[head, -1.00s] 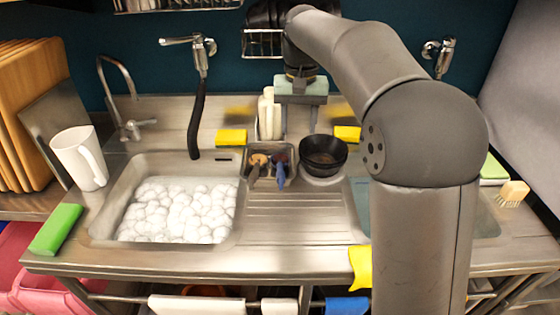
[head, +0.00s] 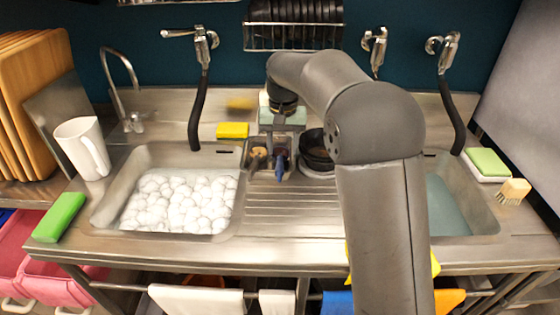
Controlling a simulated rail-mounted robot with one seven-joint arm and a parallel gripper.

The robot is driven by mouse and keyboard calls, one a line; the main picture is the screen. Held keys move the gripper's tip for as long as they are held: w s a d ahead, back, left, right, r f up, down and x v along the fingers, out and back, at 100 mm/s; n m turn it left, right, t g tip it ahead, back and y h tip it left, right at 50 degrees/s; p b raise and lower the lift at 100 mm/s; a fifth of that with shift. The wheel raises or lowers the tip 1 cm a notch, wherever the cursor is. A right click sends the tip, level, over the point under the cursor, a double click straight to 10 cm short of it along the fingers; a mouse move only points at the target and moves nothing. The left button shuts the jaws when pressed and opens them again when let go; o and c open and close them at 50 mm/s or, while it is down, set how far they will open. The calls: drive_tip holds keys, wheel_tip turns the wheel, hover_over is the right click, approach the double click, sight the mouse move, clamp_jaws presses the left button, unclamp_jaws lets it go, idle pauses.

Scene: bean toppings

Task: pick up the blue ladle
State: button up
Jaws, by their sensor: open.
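The blue ladle (head: 280,165) stands in a small metal holder (head: 256,172) set in the counter between the two sinks. Its blue handle leans over the holder's front edge. A second ladle with a tan top (head: 258,153) is in the same holder, to its left. My gripper (head: 281,147) points down just above and behind the holder, with its fingers apart and nothing seen between them. The fingertips are small in view, and I cannot tell whether they touch the ladle. The ladle's lower end is hidden in the holder.
A black bowl (head: 316,158) sits close to the right of the holder, partly hidden by my arm. The left sink (head: 112,205) holds white foam. A yellow sponge (head: 232,130) lies behind. The ribbed drainboard (head: 290,208) in front is clear.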

sight(280, 164)
drive_tip(key=f, duration=0.4)
drive_tip(key=shift+s+a+f+p, duration=0.1)
drive_tip(key=shift+s+a+p, duration=0.25)
drive_tip(key=shift+s+a, duration=0.05)
drive_tip(key=shift+f, duration=0.55)
clamp_jaws()
